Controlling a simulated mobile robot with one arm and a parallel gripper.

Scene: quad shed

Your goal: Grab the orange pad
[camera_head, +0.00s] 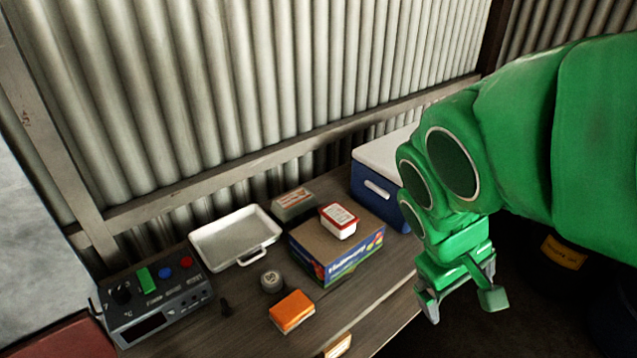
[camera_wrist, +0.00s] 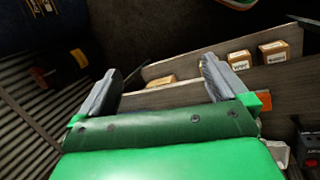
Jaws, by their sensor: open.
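The orange pad (camera_head: 291,311) lies flat on the wooden bench top, near its front edge, in the head view. It is a small block with an orange top and a paler lower layer. My gripper (camera_head: 461,300) is open and empty, to the right of the pad and apart from it, beyond the bench's front edge. In the wrist view my gripper (camera_wrist: 160,66) shows its two grey fingers spread wide with nothing between them. A small orange patch (camera_wrist: 265,102) shows beside the right finger there; I cannot tell for sure that it is the pad.
Behind the pad stand a round grey tin (camera_head: 271,281), a cardboard box (camera_head: 340,262) with a red-and-white tub (camera_head: 339,220) on top, and a metal tray (camera_head: 236,240). A control box (camera_head: 157,303) is left, a blue cooler (camera_head: 378,190) right. Small cartons (camera_wrist: 239,60) sit below.

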